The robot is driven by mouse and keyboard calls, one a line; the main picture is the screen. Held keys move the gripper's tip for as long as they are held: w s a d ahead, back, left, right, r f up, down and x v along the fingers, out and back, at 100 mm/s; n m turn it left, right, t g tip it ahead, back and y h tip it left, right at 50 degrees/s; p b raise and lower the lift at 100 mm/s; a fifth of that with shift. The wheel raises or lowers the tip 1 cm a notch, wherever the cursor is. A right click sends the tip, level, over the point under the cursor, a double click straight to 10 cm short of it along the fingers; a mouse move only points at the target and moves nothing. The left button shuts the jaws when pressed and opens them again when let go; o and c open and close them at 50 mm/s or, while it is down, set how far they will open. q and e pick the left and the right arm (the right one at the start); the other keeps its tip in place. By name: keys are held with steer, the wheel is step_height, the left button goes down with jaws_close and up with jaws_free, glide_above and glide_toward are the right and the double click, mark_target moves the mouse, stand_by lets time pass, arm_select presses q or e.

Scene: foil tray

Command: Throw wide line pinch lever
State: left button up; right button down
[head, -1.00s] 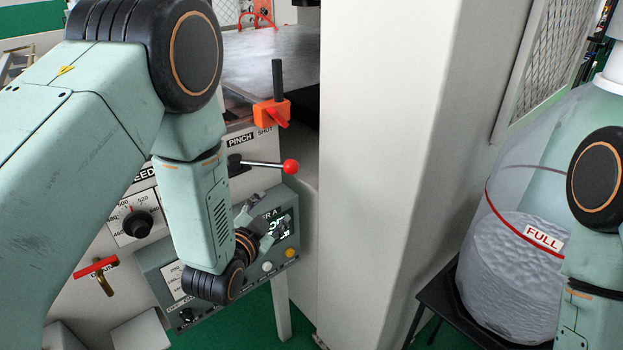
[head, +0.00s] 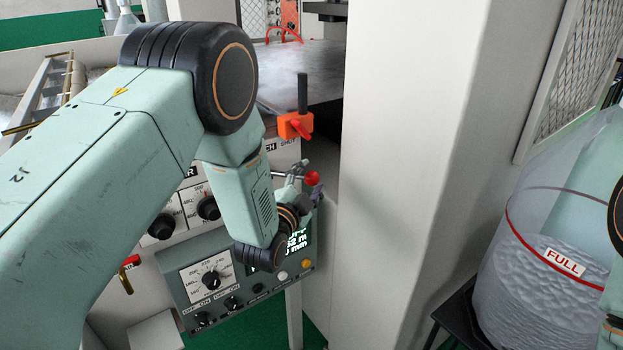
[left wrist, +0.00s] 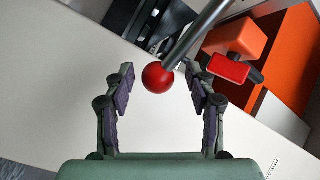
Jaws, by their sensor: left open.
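The pinch lever is a metal rod ending in a red ball knob (head: 312,178), on the pale machine panel below the orange block. Its pivot is hidden behind my left arm in the head view. My left gripper (head: 304,184) is open at the knob. In the left wrist view the red knob (left wrist: 158,77) sits between the two spread fingers of my left gripper (left wrist: 160,88), with a gap on each side. The rod runs from the knob to the upper right. My right gripper is out of view.
An orange block with a black upright handle (head: 296,124) stands just above the lever. A grey control box (head: 190,265) with knobs and a display lies below. A pale machine column (head: 405,180) rises to the right. A clear bag marked FULL (head: 550,265) stands at far right.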

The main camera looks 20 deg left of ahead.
arm_select(q)
steer(key=shift+w+d, duration=0.3)
steer(key=shift+w, duration=0.4)
steer(key=shift+s+a, duration=0.15)
steer(key=shift+c, duration=1.2)
jaws_close()
steer(key=shift+f, duration=0.1)
